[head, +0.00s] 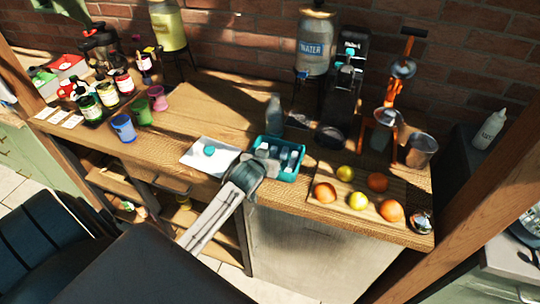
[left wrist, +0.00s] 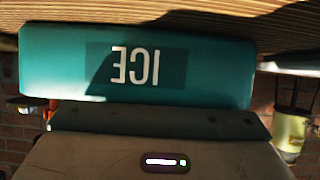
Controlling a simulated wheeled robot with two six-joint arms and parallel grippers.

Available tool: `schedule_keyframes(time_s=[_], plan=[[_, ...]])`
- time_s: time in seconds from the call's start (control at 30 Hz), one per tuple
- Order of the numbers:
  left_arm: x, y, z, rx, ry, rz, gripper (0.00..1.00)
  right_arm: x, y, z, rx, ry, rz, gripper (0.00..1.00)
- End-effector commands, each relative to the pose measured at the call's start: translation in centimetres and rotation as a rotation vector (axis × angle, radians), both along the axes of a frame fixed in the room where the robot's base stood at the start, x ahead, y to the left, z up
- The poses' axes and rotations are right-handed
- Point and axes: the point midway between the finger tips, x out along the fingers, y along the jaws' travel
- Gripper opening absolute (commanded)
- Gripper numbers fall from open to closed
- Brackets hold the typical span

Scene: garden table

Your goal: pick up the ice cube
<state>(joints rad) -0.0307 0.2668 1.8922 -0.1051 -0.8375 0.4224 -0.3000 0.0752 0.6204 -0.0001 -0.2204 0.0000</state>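The teal ice bin (head: 291,177) stands on the wooden table in the middle of the head view, with pale ice cubes (head: 284,153) showing inside. Single cubes are hard to tell apart. My left gripper (head: 262,163) is at the bin's front left side and covers part of it. In the left wrist view the bin's wall (left wrist: 60,65) fills the upper middle, with the word ICE upside down. My gripper's pale body shows below it; its fingertips cannot be made out. No cube is seen in its grip. My right gripper is not in view.
A white board (head: 197,163) with a small teal thing (head: 209,150) lies left of the bin. A grey bottle (head: 274,115) stands behind it. Oranges and lemons lie on a cutting board (head: 340,204) to the right. A water dispenser (head: 313,48) stands at the back.

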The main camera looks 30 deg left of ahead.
Motion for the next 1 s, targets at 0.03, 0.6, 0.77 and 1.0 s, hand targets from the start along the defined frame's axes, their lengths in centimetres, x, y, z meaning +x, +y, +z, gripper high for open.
schedule_keyframes(time_s=[0.03, 0.6, 0.77, 1.0], plan=[[0.0, 0.0, -0.2, 0.000, 0.003, 0.001, 0.31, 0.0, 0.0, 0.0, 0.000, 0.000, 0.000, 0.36], [0.0, 0.0, -0.1, 0.001, 0.002, 0.000, 0.00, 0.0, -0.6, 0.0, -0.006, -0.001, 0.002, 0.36], [0.0, 0.0, 0.1, 0.001, 0.001, 0.000, 0.00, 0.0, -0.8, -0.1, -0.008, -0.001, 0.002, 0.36], [0.1, 0.1, 3.9, 0.003, -0.005, -0.001, 0.00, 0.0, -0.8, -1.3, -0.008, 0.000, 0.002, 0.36]])
